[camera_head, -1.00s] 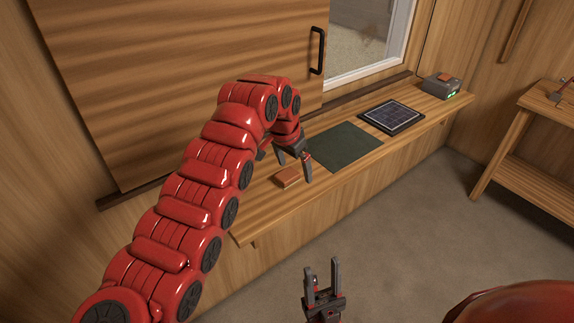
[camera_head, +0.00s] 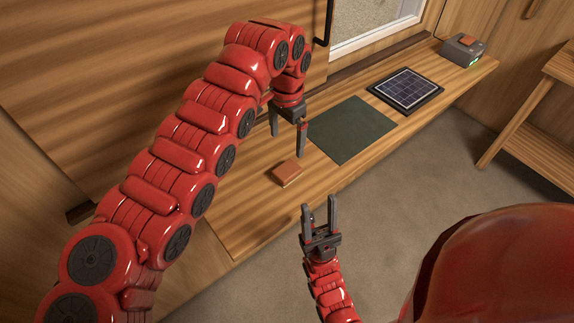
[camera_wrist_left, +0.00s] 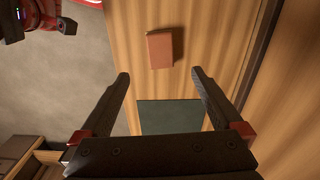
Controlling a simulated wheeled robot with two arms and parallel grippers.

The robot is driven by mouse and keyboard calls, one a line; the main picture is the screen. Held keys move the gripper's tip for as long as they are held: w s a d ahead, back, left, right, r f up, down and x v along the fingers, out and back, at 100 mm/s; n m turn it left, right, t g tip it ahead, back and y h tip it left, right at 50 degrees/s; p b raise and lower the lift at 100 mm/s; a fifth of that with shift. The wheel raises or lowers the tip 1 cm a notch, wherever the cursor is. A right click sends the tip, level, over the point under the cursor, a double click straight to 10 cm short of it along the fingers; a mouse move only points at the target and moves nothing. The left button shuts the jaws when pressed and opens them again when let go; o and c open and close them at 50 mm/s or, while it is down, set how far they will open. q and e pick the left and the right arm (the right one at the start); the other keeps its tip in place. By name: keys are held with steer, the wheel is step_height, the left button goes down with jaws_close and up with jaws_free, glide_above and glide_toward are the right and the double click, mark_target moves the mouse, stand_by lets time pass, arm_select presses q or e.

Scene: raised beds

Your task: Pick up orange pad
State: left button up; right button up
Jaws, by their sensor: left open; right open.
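The orange pad (camera_head: 287,173) is a small brownish-orange block lying flat on the wooden shelf, near its left part. It also shows in the left wrist view (camera_wrist_left: 160,49), beyond my fingertips and roughly between their lines. My left gripper (camera_head: 287,143) is open and empty, pointing down above the shelf, just behind the pad in the head view; I see no contact. Its two dark fingers also show in the left wrist view (camera_wrist_left: 159,76). My right gripper (camera_head: 319,205) is open and empty, pointing up in front of the shelf.
A dark green mat (camera_head: 350,130) lies right of the pad, then a black-framed solar panel (camera_head: 406,90). A grey box with an orange top and green lights (camera_head: 464,50) stands at the shelf's far end. A wooden wall panel (camera_head: 110,75) rises behind. A wooden table (camera_head: 540,105) stands at the right.

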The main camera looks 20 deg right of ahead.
arm_select(q)
steer(key=p, duration=0.2)
glide_above(287, 170)
steer(key=f, duration=0.6)
steer(key=shift+w+f, duration=0.15)
steer(key=shift+w, duration=0.1)
steer(key=shift+f, duration=0.2)
steer(key=shift+s+f+p, duration=0.1)
steer(key=shift+f+p, duration=0.35)
steer(key=shift+p, duration=0.15)
step_height(287, 170, down, 4)
steer(key=shift+s+p, duration=0.15)
steer(key=shift+p, duration=0.8)
steer(key=shift+f, duration=0.2)
steer(key=c, duration=1.4)
steer(key=shift+d+r, duration=0.1)
steer(key=shift+r, duration=0.05)
